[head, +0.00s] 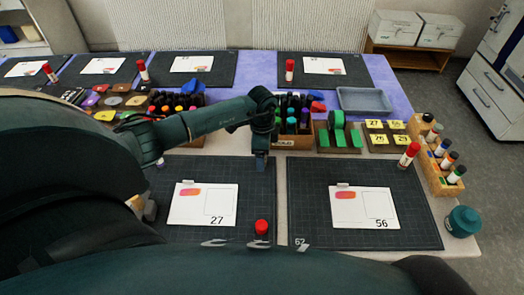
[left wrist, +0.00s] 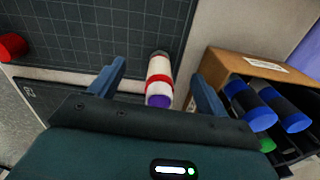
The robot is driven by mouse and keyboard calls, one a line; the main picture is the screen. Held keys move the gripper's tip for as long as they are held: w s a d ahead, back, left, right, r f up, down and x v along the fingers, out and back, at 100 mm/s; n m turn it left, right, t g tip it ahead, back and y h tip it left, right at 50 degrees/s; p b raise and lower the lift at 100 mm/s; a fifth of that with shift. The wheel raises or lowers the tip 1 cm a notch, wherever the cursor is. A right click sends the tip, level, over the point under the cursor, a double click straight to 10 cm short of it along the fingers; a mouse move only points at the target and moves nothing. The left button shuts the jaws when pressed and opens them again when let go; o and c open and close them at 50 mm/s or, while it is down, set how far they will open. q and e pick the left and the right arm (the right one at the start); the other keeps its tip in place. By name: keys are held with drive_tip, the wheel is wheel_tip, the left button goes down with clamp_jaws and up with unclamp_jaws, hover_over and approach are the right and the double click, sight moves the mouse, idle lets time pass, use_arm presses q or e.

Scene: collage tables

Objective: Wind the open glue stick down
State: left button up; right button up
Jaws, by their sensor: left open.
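The open glue stick (left wrist: 160,76) shows in the left wrist view, with a pale body, a red band and a purple end nearest my gripper. It lies between the open fingers of my left gripper (left wrist: 157,90), with a gap on each side, so it is not gripped. In the head view my left gripper (head: 261,164) points down at the strip between the two front mats, and I cannot make out the stick there. A red cap-like piece (head: 261,228) stands nearer to me; a red piece also shows in the left wrist view (left wrist: 12,46). My right gripper is not in view.
A wooden marker crate (head: 299,143) stands just beyond my left gripper; it is close on the right in the left wrist view (left wrist: 232,60). Front mats carry cards 27 (head: 190,214) and 56 (head: 349,216). A capped red glue stick (head: 409,154) stands farther right.

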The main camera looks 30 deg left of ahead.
use_arm(q)
drive_tip(key=shift+r, duration=0.1)
drive_tip(key=shift+r+p, duration=0.6)
drive_tip(key=shift+r, duration=3.05)
